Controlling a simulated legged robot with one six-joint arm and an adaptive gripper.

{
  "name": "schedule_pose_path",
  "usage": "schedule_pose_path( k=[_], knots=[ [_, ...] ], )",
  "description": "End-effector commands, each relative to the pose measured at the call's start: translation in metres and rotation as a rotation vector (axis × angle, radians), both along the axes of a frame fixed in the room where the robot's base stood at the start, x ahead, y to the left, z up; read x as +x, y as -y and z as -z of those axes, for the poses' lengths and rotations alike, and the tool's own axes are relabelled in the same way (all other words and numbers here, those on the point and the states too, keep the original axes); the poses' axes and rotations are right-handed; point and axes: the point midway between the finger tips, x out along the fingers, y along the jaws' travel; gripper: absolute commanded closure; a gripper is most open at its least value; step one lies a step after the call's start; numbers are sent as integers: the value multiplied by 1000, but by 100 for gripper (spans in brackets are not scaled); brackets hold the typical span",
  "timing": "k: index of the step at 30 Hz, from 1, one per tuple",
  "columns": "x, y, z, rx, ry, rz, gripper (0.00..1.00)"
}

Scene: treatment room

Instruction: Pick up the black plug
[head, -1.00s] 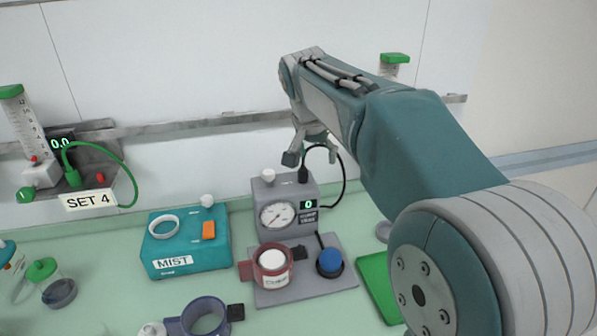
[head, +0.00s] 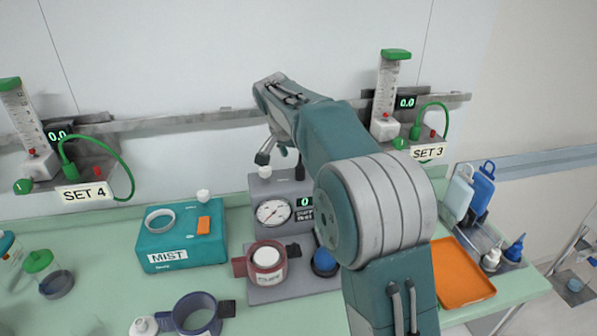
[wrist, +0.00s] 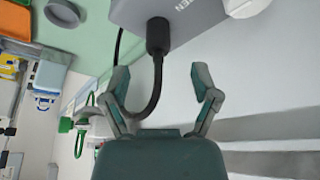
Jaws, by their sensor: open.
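The black plug (wrist: 158,36) stands in the top of a grey gauge box (head: 268,187), with a black cable curving from it. In the head view the plug (head: 300,173) shows small at the box's top right. My gripper (wrist: 160,84) is open and empty. In the wrist view the plug lies beyond the fingertips, roughly centred between them, and the cable passes close to one finger. In the head view my gripper (head: 277,156) hangs just above the box, by a white knob (head: 265,172). I see no contact with the plug.
A teal MIST box (head: 180,248) stands left of the gauge box. A red-banded cup (head: 266,268) and a blue knob (head: 325,262) are in front. Wall units SET 4 (head: 85,194) and SET 3 (head: 428,152) flank my arm. An orange tray (head: 462,275) lies at right.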

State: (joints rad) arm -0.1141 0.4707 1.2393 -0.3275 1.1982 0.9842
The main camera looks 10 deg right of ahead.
Motion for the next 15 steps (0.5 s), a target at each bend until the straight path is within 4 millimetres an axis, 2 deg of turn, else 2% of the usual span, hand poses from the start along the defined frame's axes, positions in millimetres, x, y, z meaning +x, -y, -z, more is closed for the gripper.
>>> schedule_pose_path(
  k=[9,15],
  knots=[
    [11,11,42,-1,-2,1,21],
    [14,12,48,0,1,0,21]
  ],
)
